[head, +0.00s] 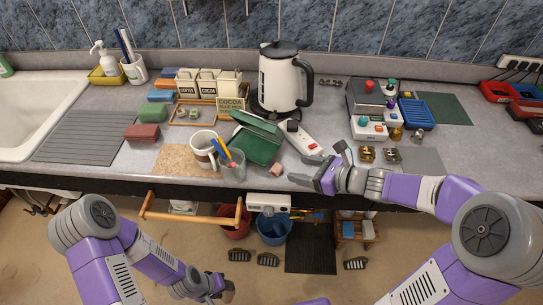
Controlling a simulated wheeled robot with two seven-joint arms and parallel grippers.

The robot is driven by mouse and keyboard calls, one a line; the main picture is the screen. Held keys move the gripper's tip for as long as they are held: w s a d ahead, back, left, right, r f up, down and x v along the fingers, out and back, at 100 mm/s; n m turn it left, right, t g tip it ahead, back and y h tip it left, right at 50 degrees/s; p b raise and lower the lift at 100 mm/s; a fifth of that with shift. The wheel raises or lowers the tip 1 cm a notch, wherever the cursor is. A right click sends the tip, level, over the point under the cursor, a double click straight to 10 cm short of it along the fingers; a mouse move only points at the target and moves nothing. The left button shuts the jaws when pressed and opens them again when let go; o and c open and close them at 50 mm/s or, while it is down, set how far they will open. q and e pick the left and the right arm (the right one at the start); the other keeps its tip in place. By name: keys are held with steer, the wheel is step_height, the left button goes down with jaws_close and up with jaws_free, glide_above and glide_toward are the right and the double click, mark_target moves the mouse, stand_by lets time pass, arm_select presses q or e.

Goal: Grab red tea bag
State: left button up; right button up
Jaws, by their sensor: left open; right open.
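I cannot pick out the red tea bag for certain. A small reddish item (278,166) lies at the counter's front, between the green box and my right gripper, and is too small to identify. A dark red block (143,132) lies at the left of the counter. My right gripper (300,169) is open and empty over the counter's front edge, its fingers pointing left, just right of the small reddish item. My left gripper (222,292) is open, low in front of the counter, well below the worktop; its fingers show poorly.
An open green box (257,146), a cup (203,149) and a glass with pens (232,168) crowd the front middle. A white kettle (281,82) stands behind. A white remote-like item (302,137) lies near my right gripper. A wooden rail (190,219) juts out below the counter.

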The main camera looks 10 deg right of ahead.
mark_target(276, 167)
steer(key=shift+w+a, duration=0.2)
steer(key=shift+w, duration=0.05)
steer(key=shift+s+a+b, duration=0.2)
steer(key=shift+a+b, duration=0.1)
steer(key=shift+a, duration=0.05)
steer(key=x, duration=0.1)
steer(key=b+x, duration=0.1)
steer(key=x, duration=0.1)
steer(key=b+x, duration=0.1)
steer(key=shift+s+a+f, duration=0.15)
steer(key=shift+a+f, duration=0.05)
steer(key=shift+a, duration=0.25)
steer(key=shift+w+a+f, duration=0.15)
steer(key=shift+w+a, duration=0.3)
steer(key=shift+w, duration=0.05)
steer(key=shift+c, duration=0.5)
steer(key=c, duration=1)
